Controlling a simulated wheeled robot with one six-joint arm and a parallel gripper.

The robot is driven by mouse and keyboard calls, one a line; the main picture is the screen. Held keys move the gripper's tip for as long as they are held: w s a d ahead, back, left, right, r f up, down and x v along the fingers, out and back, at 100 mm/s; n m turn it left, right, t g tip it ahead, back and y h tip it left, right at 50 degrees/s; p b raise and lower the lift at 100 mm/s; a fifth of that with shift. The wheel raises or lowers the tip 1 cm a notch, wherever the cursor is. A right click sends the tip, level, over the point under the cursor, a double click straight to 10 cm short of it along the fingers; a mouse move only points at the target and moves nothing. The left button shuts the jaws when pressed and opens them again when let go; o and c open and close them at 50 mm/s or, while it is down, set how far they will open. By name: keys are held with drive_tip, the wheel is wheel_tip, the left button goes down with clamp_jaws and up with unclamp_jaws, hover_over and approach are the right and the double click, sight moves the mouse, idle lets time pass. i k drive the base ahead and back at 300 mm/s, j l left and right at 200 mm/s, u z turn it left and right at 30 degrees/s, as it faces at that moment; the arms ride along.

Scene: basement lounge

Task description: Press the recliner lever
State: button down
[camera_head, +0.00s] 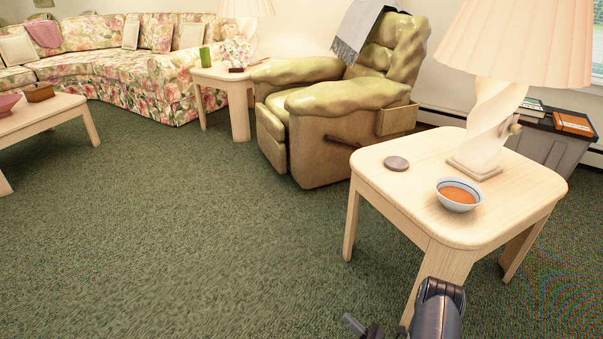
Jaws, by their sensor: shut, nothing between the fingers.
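The olive-tan recliner (310,150) stands upright beyond the near side table, its side turned toward me. Its lever (341,142) is a thin dark brown bar low on that side panel, partly close to the table's left corner in the picture. A grey throw hangs over the recliner's back. My gripper (358,325) is at the bottom edge, partly cut off, shut and empty. It is well short of the lever and touches nothing that I can see.
A wooden side table (420,215) with a lamp (486,125), a soup bowl (459,194) and a grey disc (396,163) stands close on the right. Green carpet (190,230) is clear at left and centre. A coffee table (45,112) and floral sofa (115,70) lie beyond.

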sight(357, 146)
drive_tip(key=i+j+u, duration=0.55)
drive_tip(key=i, duration=0.25)
drive_tip(key=i+j+u, duration=0.25)
drive_tip(key=i, duration=0.2)
drive_tip(key=i+l+z, duration=0.15)
drive_tip(key=i+z, duration=1.05)
drive_tip(key=i+j+z, duration=0.25)
drive_tip(key=i+z, duration=0.4)
drive_tip(key=i+j+z, duration=0.25)
drive_tip(key=i+l, duration=0.1)
